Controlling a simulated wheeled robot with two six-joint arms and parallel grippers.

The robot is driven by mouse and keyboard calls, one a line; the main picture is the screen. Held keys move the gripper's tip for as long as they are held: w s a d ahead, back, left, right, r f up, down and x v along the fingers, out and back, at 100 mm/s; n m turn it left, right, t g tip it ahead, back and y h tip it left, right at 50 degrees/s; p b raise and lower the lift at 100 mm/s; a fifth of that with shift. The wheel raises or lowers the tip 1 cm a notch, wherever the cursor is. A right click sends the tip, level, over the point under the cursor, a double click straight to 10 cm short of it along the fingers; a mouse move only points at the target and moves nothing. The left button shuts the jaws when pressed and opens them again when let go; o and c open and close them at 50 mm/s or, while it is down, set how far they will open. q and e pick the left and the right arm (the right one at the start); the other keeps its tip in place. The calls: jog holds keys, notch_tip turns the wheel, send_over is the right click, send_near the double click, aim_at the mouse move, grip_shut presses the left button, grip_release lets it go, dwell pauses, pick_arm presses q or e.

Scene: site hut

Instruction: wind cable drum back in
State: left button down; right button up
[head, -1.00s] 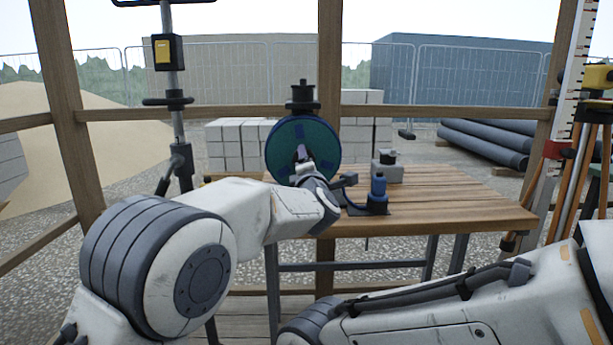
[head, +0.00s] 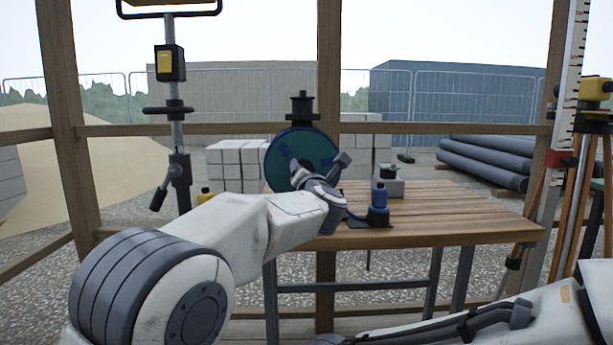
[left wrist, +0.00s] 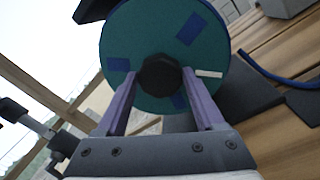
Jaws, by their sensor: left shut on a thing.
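The cable drum (head: 311,143) stands upright at the left end of the wooden table, a teal disc with blue patches and a black top fitting. It fills the top of the left wrist view (left wrist: 140,40). My left gripper (left wrist: 160,76) is shut on the black knob (left wrist: 160,72) at the front of the drum's face. In the head view the wrist hides the lower part of the disc. Blue cable (left wrist: 272,76) runs from beside the drum across the table in the wrist view. My right arm crosses the lower right of the head view; its gripper is out of frame.
The table (head: 460,208) is bare on its right half. A blue upright piece (head: 379,197) on a black base and a grey box (head: 388,186) stand right of the drum. A lamp stand (head: 176,125) is at left; a tripod (head: 572,205) is at right.

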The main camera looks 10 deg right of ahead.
pick_arm(q)
jog(key=shift+f, duration=0.1)
dwell(0.3)
grip_release()
jog(key=shift+a, duration=0.1)
jog(key=s, duration=1)
jog(key=shift+s+a+f, duration=0.2)
jog(key=shift+a, duration=0.15)
